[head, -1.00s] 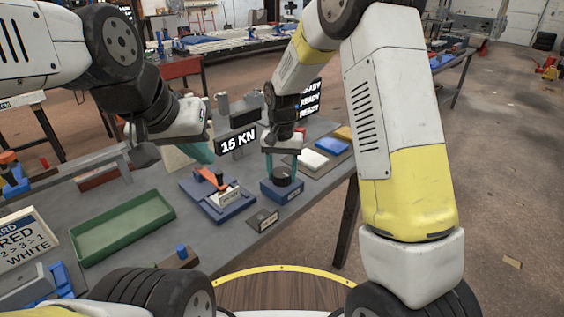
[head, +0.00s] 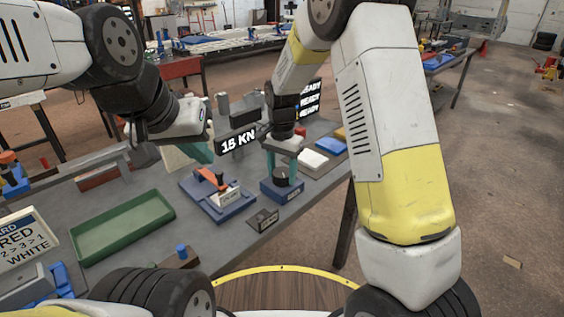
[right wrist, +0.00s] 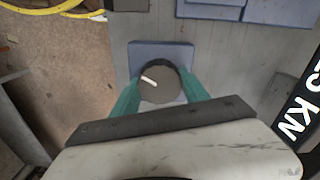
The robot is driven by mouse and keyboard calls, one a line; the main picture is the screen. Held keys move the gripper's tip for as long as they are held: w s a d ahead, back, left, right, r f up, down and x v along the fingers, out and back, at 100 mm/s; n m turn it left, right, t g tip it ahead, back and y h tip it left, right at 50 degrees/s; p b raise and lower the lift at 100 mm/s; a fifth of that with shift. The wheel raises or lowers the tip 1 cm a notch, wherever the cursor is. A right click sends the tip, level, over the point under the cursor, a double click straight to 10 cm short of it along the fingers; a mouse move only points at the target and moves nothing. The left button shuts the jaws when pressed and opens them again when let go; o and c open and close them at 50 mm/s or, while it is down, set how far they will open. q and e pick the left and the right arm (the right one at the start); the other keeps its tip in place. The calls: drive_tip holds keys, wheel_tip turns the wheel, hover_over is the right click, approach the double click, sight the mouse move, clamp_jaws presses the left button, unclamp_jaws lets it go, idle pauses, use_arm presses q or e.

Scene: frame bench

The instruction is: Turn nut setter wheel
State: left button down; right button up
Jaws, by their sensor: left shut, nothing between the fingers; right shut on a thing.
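The nut setter wheel is a dark round knob (head: 282,181) on a blue base (head: 270,190) near the bench's front edge. In the right wrist view, the wheel (right wrist: 157,88) has a white mark on top pointing to the upper left. My right gripper (head: 282,169) points down, its teal fingers on opposite sides of the wheel and shut on it. It also shows in the right wrist view (right wrist: 159,95). My left gripper (head: 203,153) is shut and empty above the bench, left of the 15 KN display (head: 238,143). Its fingertips are partly hard to make out.
A blue fixture with an orange-red lever (head: 212,182) stands left of the wheel, and a small dark sign (head: 264,218) in front. White (head: 313,159) and blue (head: 331,146) blocks lie to the right. A green tray (head: 122,226) is at left.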

sight(282, 172)
drive_tip(key=shift+w, duration=0.1)
drive_tip(key=o, duration=1.4)
drive_tip(key=shift+r, duration=0.15)
wheel_tip(282, 172, up, 8)
drive_tip(key=shift+f, duration=0.2)
